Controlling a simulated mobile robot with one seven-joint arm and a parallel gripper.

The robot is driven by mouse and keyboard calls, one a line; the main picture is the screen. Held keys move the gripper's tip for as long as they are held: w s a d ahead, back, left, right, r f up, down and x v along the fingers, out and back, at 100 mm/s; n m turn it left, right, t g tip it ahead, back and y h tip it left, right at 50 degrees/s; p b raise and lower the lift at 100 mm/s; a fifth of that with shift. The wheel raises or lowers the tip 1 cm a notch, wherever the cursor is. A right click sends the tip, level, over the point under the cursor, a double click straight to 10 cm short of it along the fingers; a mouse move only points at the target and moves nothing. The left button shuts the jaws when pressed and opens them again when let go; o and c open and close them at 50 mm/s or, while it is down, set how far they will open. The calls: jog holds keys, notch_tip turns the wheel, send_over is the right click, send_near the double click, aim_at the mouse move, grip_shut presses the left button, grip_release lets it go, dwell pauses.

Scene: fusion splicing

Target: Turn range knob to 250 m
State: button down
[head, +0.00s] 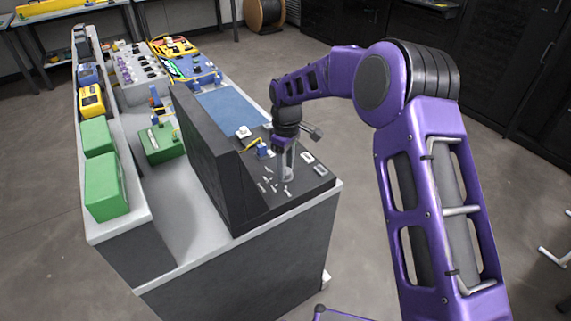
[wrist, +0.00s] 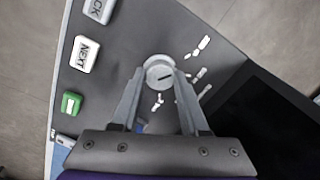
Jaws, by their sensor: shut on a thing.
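The range knob (wrist: 158,72) is a round pale grey knob with a dark pointer mark on its top, on a dark panel (wrist: 222,42). In the wrist view white scale labels lie around its right and lower side; they are too small to read. My gripper (wrist: 160,82) is shut on the knob, with one finger on each side of it. In the head view my gripper (head: 287,172) points down onto the panel, and its fingers largely hide the knob. The dark pointer mark slants slightly, its right end higher, in the wrist view.
A NEXT button (wrist: 86,54), a BACK button (wrist: 100,10) and a green button (wrist: 70,103) sit left of the knob in the wrist view. A dark upright screen housing (head: 205,150) stands close left of my gripper in the head view. Green boxes (head: 105,185) stand farther left.

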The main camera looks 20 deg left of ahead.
aim_at(286, 169)
jog(key=shift+n, duration=0.9)
jog(key=shift+c, duration=2.1)
grip_release()
jog(key=shift+r, duration=0.1)
notch_tip(286, 169, up, 17)
jog(key=p, duration=0.1)
jog(key=shift+w+r+p, duration=0.15)
jog(key=shift+w+p, duration=0.1)
jog(key=shift+p, duration=0.1)
